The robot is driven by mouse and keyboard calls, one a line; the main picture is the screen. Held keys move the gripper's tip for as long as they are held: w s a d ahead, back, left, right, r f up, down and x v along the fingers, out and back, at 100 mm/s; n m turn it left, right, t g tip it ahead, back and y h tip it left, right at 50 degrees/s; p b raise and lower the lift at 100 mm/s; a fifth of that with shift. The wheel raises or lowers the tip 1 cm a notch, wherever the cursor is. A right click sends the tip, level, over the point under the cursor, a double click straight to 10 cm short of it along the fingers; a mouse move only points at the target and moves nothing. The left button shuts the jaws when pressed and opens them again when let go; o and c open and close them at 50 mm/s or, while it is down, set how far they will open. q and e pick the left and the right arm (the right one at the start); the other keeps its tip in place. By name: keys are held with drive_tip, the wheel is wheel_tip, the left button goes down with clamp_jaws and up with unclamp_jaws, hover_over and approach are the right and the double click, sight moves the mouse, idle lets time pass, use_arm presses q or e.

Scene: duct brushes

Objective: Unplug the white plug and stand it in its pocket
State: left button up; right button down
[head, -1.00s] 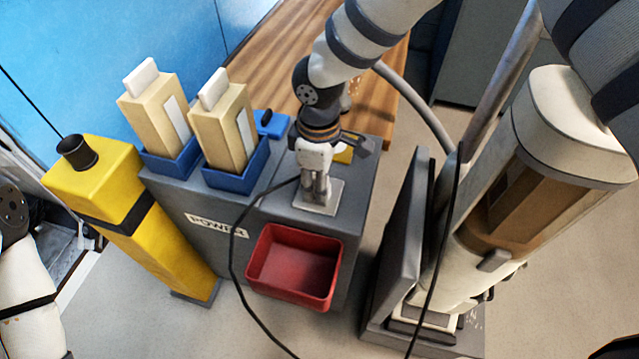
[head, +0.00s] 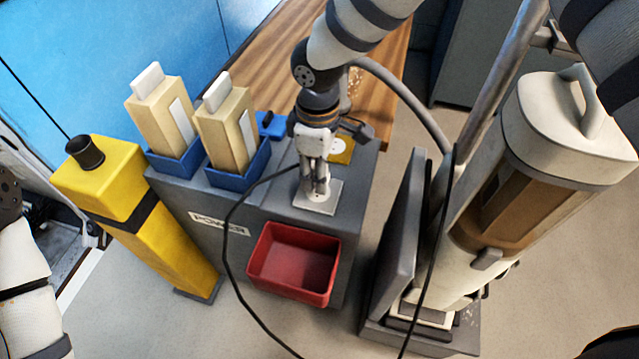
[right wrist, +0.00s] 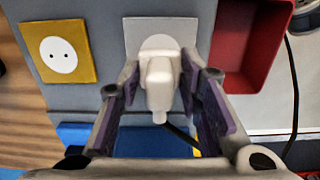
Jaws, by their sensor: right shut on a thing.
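The white plug (right wrist: 160,78) is in the middle of the right wrist view, in front of a pale grey socket plate (right wrist: 135,28). My right gripper (right wrist: 158,85) has a finger on each side of the plug and is shut on it. In the head view the right gripper (head: 317,190) points down at the pale plate (head: 312,206) on the grey power unit and mostly hides the plug. I cannot tell whether there is a gap between plug and plate. A black cable (head: 226,225) leads from near the gripper. My left gripper is out of view.
A red open box (head: 293,292) hangs on the power unit's front. Two cream packs (head: 162,118) stand in blue pockets (head: 237,178). A yellow plate (head: 348,157) with a white two-hole socket (right wrist: 58,55) lies behind the gripper. A yellow post (head: 150,240) leans at left.

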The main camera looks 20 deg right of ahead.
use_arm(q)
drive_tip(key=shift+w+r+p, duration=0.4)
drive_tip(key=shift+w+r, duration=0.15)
use_arm(e)
drive_tip(key=shift+r, duration=1.3)
wheel_tip(320, 180, up, 3)
drive_tip(key=shift+r+p, duration=0.2)
drive_tip(key=shift+p, duration=0.3)
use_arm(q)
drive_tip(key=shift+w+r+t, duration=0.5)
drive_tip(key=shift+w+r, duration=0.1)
use_arm(e)
drive_tip(key=shift+f, duration=0.15)
drive_tip(key=shift+f, duration=0.1)
